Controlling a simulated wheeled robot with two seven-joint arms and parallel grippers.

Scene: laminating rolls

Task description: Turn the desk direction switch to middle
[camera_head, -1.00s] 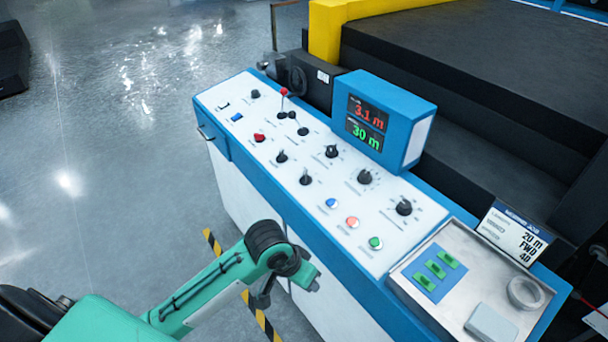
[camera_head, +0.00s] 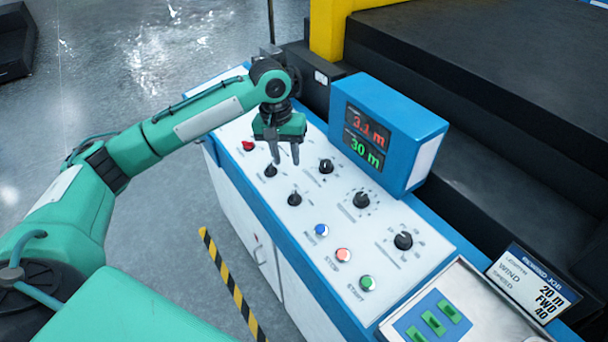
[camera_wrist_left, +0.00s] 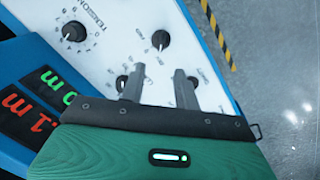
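The white desk panel (camera_head: 330,245) carries several black knobs; their labels are too small or blurred to tell which is the direction switch. Two small black selector knobs stand in the front row, one (camera_head: 270,171) by my fingertips and one (camera_head: 294,198) nearer the coloured buttons. My left gripper (camera_head: 285,158) points down over the panel with its two fingers apart and nothing between them. In the left wrist view the open fingers (camera_wrist_left: 160,88) partly hide small controls below, and a black selector knob (camera_wrist_left: 160,40) shows beyond them. My right gripper is not in view.
A blue display box (camera_head: 385,130) reading 3.1 m and 30 m stands behind the panel. Larger dials (camera_head: 361,200), a red knob (camera_head: 248,145) and blue, red and green buttons (camera_head: 343,255) are nearby. A job sign (camera_head: 535,285) reads 20 m, FWD, 40.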

